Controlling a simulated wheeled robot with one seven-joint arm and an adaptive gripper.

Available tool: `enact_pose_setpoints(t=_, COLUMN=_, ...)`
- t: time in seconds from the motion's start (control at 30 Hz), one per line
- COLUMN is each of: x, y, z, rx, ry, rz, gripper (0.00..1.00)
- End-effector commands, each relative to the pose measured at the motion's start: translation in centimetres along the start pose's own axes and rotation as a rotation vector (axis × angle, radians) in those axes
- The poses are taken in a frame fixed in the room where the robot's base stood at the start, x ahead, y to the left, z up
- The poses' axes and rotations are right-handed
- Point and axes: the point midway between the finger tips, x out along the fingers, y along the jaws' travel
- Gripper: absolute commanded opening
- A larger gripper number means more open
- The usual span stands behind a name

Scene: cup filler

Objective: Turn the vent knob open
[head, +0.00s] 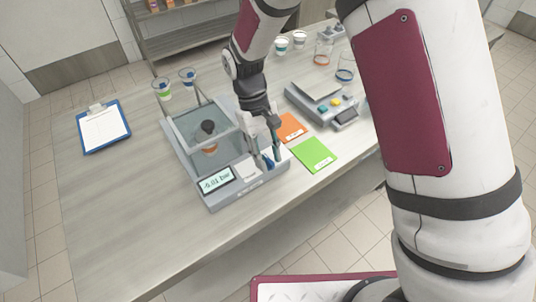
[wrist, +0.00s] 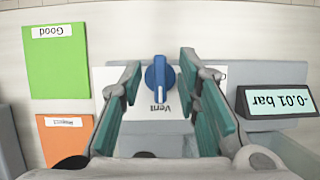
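The blue vent knob (wrist: 158,78) sits on a white plate marked "Vent" on the front of the grey machine (head: 240,192). Its handle stands roughly upright in the wrist view. My gripper (wrist: 160,84) is open, with a teal finger on each side of the knob and a gap on both sides. A label to the right of the knob is mostly hidden by the finger. In the head view, the knob (head: 268,163) is partly covered by my gripper (head: 266,157). The display (head: 216,181) reads -0.01 bar in the wrist view.
A clear chamber on the machine holds a cup (head: 207,143) under a dark part. A green card (head: 315,154) marked Good and an orange card (head: 291,127) lie beside the machine. A scale (head: 322,100) stands behind, and a clipboard (head: 104,130) lies at left.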

Motion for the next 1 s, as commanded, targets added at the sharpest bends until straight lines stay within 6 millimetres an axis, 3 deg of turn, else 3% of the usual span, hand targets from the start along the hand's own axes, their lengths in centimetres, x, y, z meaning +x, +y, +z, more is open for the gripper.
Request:
enact_pose_setpoints(t=0.27, x=-0.6, y=0.0, z=0.0, rx=-0.001, ry=0.001, rz=0.000, gripper=0.30)
enact_pose_setpoints(t=0.7, x=-8.7, y=0.0, z=-0.1, rx=-0.001, ry=0.004, rz=0.000, gripper=0.30)
enact_pose_setpoints(t=1.0, x=-11.8, y=0.0, z=0.0, rx=-0.001, ry=0.001, rz=0.000, gripper=0.30)
